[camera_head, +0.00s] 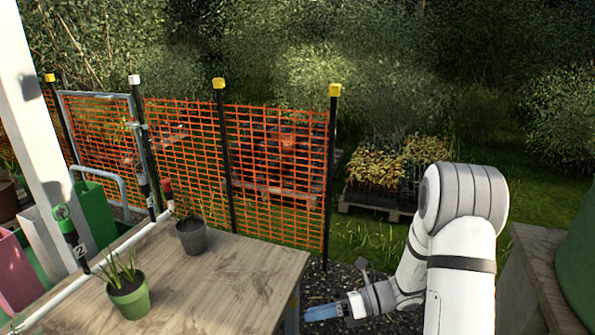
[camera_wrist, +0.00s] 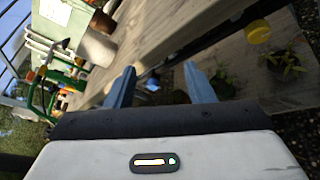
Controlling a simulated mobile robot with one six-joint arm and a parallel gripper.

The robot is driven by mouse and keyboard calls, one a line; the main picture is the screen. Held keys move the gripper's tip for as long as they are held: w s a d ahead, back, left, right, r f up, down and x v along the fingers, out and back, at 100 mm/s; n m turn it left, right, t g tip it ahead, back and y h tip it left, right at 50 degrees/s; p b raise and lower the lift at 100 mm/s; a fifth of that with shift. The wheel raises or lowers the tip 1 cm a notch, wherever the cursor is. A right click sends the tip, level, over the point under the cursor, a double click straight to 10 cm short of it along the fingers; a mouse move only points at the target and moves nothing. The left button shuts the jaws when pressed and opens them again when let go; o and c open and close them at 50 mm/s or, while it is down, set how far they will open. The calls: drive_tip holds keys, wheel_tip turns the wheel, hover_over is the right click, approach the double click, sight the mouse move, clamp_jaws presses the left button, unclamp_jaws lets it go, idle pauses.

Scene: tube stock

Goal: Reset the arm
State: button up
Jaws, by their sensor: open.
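My arm reaches out on the right of the head view, with my gripper (camera_head: 325,312) low beside the right end of the wooden table (camera_head: 225,285). In the wrist view my gripper (camera_wrist: 160,88) has its two blue fingers apart, with nothing held between them. Behind the fingers the wrist view shows a plank surface and some small plants (camera_wrist: 285,62), all at a steep tilt.
A green pot (camera_head: 129,298) and a dark grey pot (camera_head: 191,237) with plants stand on the table. Orange mesh fencing (camera_head: 275,170) with black posts runs behind it. A pallet of plants (camera_head: 385,170) lies beyond. A wooden box edge (camera_head: 535,270) and green container (camera_head: 578,255) are at right.

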drive_tip(key=s+d+r+n+t+h, duration=0.1)
drive_tip(key=s+d+r+n+h, duration=0.2)
drive_tip(key=s+r+n+h, duration=0.2)
drive_tip(key=s+d+r+n+t+h, duration=0.1)
drive_tip(key=s+d+r+n+h, duration=0.2)
drive_tip(key=n, duration=0.9)
drive_tip(key=s+d+r+n+t+h+p, duration=0.1)
drive_tip(key=s+d+r+n+h, duration=0.3)
drive_tip(key=s+r+n+h, duration=0.3)
drive_tip(key=shift+s+n+t, duration=0.3)
drive_tip(key=shift+s+n, duration=0.1)
drive_tip(key=shift+n, duration=0.7)
drive_tip(key=shift+c, duration=0.3)
drive_tip(key=shift+c, duration=1)
